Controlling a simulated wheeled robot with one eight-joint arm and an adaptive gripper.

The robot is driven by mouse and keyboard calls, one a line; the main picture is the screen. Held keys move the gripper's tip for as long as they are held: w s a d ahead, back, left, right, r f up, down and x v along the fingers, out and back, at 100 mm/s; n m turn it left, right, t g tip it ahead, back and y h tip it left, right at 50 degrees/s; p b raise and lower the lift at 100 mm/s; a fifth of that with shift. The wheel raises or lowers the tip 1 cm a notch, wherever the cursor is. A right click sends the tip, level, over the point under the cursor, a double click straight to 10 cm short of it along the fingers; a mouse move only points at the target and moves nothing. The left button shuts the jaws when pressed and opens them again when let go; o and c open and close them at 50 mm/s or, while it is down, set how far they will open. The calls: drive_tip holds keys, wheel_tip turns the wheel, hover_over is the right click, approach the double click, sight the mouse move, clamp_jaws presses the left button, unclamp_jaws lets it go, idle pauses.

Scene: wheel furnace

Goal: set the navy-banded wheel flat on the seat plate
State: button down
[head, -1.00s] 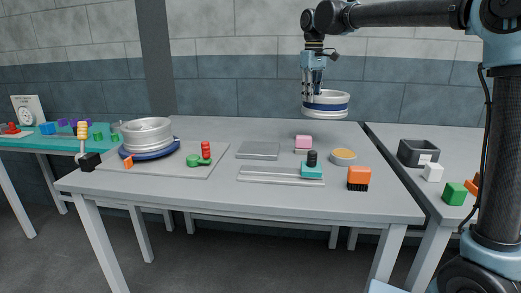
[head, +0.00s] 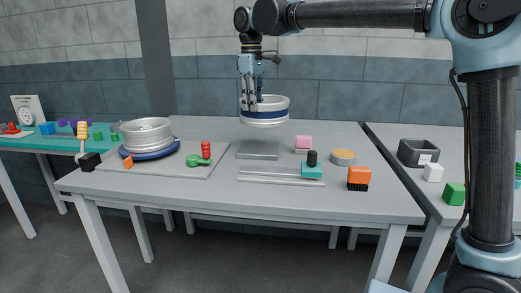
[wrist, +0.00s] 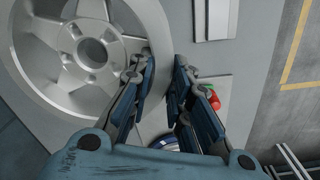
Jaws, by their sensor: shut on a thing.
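The navy-banded wheel (head: 264,114) is white with a dark blue band and hangs roughly level in the air above the main table. My gripper (head: 251,104) is shut on the wheel's rim at its left side in the head view. In the wrist view the spoked face of the wheel (wrist: 60,75) fills the left, with my gripper (wrist: 163,78) at its rim. A flat grey square plate (head: 258,151), which looks like the seat plate, lies on the table below the wheel, apart from it. The wheel seems to hide this plate in the wrist view.
A rail tray (head: 265,176) with a teal block (head: 312,170) lies in front of the plate.

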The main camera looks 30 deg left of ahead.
wheel_tip(320, 180, down, 10)
drive_tip(key=s, duration=0.2)
drive_tip(key=shift+a+n, duration=0.3)
drive_tip(key=shift+a, duration=0.1)
drive_tip(key=shift+f, duration=0.1)
idle(0.3)
drive_tip(key=c, duration=1.5)
unclamp_jaws()
wheel_tip(320, 180, up, 12)
drive_tip(key=shift+r, duration=0.1)
drive_tip(key=shift+s, duration=0.1)
